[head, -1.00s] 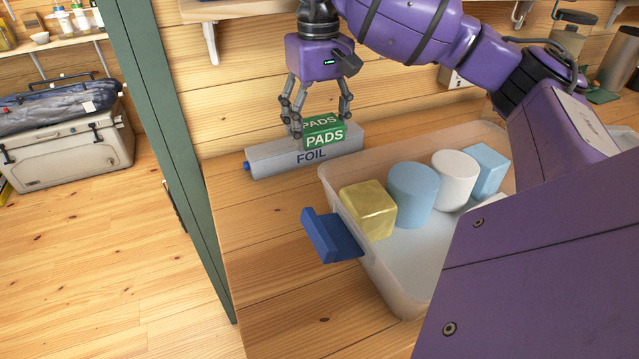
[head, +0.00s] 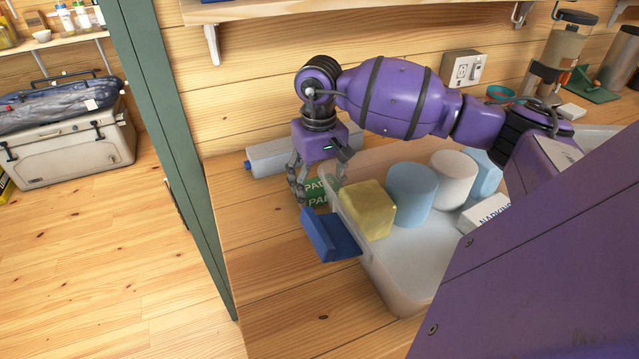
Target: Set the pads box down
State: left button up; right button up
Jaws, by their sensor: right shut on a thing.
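The green pads box (head: 316,194) is between the fingers of my right gripper (head: 315,190), which is shut on it. The box is low over the wooden counter, just left of the translucent tub. The tub's wall and the fingers hide part of it. I cannot tell whether its underside touches the counter. My left gripper is not in view.
The translucent tub (head: 380,283) holds a yellow block (head: 367,210), a blue cylinder (head: 410,194), a white cylinder (head: 453,178) and a napkins box (head: 487,215). The foil box (head: 270,158) lies behind. Bare counter (head: 250,215) is at left.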

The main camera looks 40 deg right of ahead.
jog(key=shift+f, duration=0.2)
jog(key=o, duration=1.1)
jog(key=shift+r, duration=0.1)
jog(key=shift+c, duration=0.2)
